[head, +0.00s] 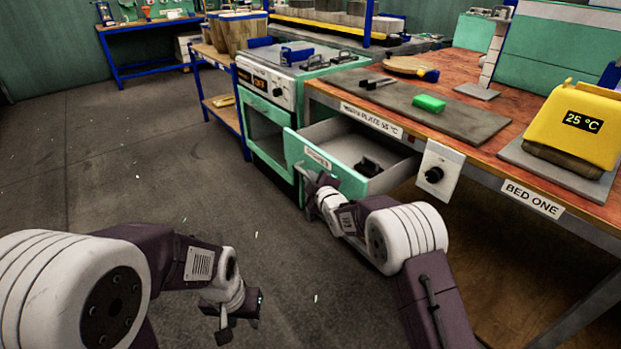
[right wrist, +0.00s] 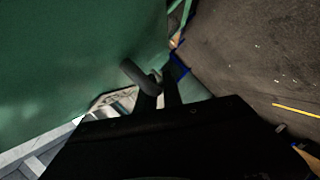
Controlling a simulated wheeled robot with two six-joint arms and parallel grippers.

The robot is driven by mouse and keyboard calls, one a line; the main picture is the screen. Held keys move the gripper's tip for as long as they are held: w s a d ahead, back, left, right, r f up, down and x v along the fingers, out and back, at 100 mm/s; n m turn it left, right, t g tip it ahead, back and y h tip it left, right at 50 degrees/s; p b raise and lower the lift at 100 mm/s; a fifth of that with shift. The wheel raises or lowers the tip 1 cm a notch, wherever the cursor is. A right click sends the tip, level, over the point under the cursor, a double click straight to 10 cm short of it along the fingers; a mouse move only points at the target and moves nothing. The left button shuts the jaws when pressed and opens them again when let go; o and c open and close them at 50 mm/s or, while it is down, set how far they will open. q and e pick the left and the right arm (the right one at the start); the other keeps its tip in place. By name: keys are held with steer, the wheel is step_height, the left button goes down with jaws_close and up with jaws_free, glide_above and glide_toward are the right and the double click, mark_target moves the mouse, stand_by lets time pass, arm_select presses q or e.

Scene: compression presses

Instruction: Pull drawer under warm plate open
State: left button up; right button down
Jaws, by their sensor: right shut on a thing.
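The drawer (head: 327,170) under the warm plate (head: 437,107) is pulled out, with its grey inside showing. Its green front shows in the right wrist view (right wrist: 75,60). A dark object (head: 369,167) lies in the drawer. My right gripper (head: 308,192) is at the drawer front, shut on the drawer handle (right wrist: 140,77), a dark bar between its fingers in the right wrist view. My left gripper (head: 238,312) hangs over the floor, away from the drawer, with nothing visible in it. I cannot tell how far apart its fingers are.
A green oven (head: 268,135) stands left of the drawer. A green block (head: 429,103) lies on the warm plate. A control box with a black knob (head: 437,172) hangs at the bench edge right of the drawer. The floor (head: 110,165) at left is clear.

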arm_select(q)
steer(key=shift+s+a, duration=0.35)
arm_select(e)
steer(key=shift+s+a+f, duration=0.1)
steer(key=shift+s+a, duration=0.25)
steer(key=c, duration=1.8)
jaws_free()
steer(key=shift+o, duration=0.2)
